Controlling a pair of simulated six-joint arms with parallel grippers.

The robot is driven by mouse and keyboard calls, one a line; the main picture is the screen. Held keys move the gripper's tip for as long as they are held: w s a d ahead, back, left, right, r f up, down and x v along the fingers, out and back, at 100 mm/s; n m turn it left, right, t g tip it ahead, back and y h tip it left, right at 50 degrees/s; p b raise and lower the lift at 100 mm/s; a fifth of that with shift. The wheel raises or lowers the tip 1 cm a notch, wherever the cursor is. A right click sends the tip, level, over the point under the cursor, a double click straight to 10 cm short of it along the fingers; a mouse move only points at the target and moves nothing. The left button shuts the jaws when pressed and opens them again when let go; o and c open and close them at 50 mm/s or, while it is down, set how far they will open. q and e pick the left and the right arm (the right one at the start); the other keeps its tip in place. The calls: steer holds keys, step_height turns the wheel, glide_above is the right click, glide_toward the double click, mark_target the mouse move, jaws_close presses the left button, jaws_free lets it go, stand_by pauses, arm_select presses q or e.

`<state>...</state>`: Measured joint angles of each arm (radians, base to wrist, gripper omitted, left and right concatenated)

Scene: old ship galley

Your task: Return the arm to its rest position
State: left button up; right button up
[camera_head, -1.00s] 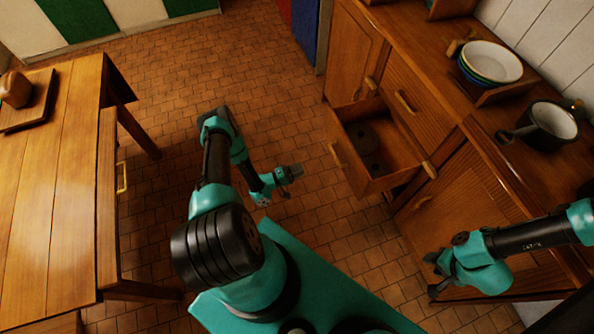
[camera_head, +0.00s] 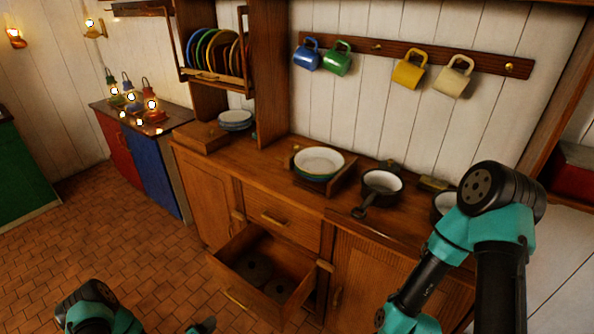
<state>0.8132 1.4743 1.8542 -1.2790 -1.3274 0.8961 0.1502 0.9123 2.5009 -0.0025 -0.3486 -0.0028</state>
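The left arm (camera_head: 90,308), mine, comes in at the bottom left. Only a small part of my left gripper (camera_head: 203,326) shows at the bottom edge, so its opening cannot be judged. It is low in front of the open drawer (camera_head: 243,297), apart from it in the picture. My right arm (camera_head: 480,225) stands bent at the right, in front of the counter. Its lower links run off the bottom edge, and the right gripper is out of view.
The open drawer juts out and holds dark round items (camera_head: 257,268). The counter (camera_head: 262,178) carries stacked bowls (camera_head: 319,163) and a dark pan (camera_head: 381,187). Mugs (camera_head: 409,68) hang above. Lit lanterns (camera_head: 152,104) stand on the far cabinet. The tiled floor (camera_head: 120,232) at left is clear.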

arm_select(q)
steer(key=d+r+m+g+y, duration=0.35)
steer(key=d+r+g, duration=0.25)
steer(key=r, duration=0.2)
steer(key=s+d+r+m+g+y, duration=0.1)
steer(key=s+d+r+m+g, duration=0.1)
steer(key=s+r, duration=0.3)
steer(key=s+d+r+m+g+y, duration=0.1)
steer(key=s+d+r+g, duration=0.3)
steer(key=s, duration=0.5)
step_height(320, 180, up, 2)
steer(key=shift+s+r+m+g, duration=0.15)
steer(key=shift+s+m+g, duration=0.3)
steer(key=shift+g, duration=0.15)
